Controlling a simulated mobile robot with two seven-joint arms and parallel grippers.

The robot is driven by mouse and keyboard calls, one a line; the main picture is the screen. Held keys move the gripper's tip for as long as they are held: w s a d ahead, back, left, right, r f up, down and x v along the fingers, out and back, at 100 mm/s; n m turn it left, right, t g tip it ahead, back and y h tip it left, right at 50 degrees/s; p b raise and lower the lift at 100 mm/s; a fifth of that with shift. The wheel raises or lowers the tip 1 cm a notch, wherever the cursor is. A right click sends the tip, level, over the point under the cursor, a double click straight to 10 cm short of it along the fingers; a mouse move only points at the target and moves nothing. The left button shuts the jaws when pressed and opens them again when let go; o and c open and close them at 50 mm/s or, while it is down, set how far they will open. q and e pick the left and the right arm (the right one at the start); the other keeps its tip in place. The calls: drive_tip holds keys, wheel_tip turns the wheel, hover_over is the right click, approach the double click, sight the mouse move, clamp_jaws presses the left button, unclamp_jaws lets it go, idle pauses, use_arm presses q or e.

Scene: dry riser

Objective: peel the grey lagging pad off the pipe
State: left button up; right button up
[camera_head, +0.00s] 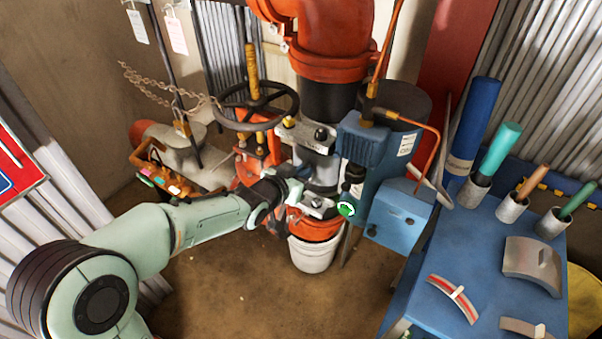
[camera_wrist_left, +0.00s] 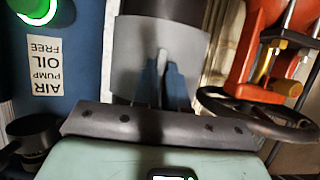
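The grey lagging pad (camera_head: 318,170) wraps the dark vertical pipe below the red flanged pipe. In the left wrist view the pad (camera_wrist_left: 128,50) is a smooth grey band around the pipe. My left gripper (camera_head: 290,186) reaches the pad from its left side in the head view. In the left wrist view its two bluish fingers (camera_wrist_left: 163,75) lie close together against the pad, with a narrow light grey upright strip, apparently a tab of the pad, between them. The fingers appear closed on this strip. My right gripper is in neither view.
A black handwheel (camera_head: 258,122) stands left of the pipe, with a chain behind. A blue pump unit (camera_head: 395,170) is close on the right. A white bucket (camera_head: 312,256) stands below. The blue table (camera_head: 490,245) holds curved pieces (camera_head: 533,264) and tools in cups. Brown floor is clear in front.

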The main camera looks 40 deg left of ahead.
use_arm(q)
clamp_jaws()
drive_tip(key=shift+s, duration=0.2)
drive_tip(key=s+d+p, duration=0.1)
drive_tip(key=s, duration=0.7)
drive_tip(key=shift+s, duration=0.25)
idle(0.4)
idle(0.5)
